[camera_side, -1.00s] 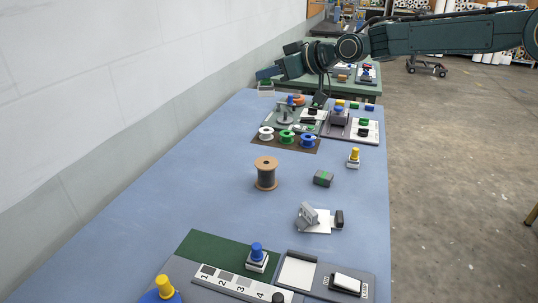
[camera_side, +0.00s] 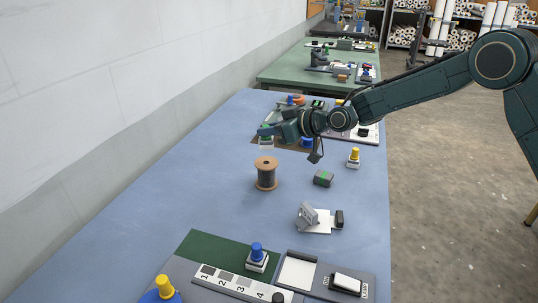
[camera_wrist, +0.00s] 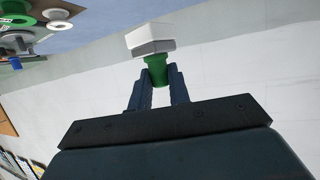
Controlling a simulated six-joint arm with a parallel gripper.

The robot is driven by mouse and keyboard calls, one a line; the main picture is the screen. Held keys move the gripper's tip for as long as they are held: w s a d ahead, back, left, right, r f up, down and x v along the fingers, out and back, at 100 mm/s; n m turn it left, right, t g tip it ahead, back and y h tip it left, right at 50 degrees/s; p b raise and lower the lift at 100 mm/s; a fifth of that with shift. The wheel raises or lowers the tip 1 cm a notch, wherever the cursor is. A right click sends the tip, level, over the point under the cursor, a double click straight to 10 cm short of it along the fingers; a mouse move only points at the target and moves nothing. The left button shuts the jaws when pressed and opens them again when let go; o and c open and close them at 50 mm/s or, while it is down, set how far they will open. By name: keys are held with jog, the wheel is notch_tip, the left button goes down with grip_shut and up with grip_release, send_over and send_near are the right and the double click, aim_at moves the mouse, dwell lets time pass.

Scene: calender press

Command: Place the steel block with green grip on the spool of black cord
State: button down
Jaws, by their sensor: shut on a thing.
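The steel block with green grip (camera_side: 266,143) hangs from my gripper (camera_side: 266,130) in the side view, above the table. In the wrist view, the gripper (camera_wrist: 158,78) is shut on the green grip (camera_wrist: 156,66), with the pale block (camera_wrist: 150,40) beyond the fingertips. The spool of black cord (camera_side: 266,174) stands upright on the blue table, with tan flanges and dark cord. In the side view the block appears just above the spool's top, apart from it; their depth alignment is hard to tell. The spool does not show in the wrist view.
A grey angled fixture (camera_side: 309,214) is nearer. A blue-knobbed block (camera_side: 257,257) is at the front. My arm partly hides the coloured spools behind. The left table area is clear.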

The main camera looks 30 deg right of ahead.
aim_at(270, 143)
jog(key=shift+f, duration=0.35)
jog(key=shift+f, duration=0.1)
jog(key=shift+f, duration=2)
jog(key=shift+f, duration=0.1)
jog(key=c, duration=1.3)
grip_release()
jog(key=shift+v, duration=6.05)
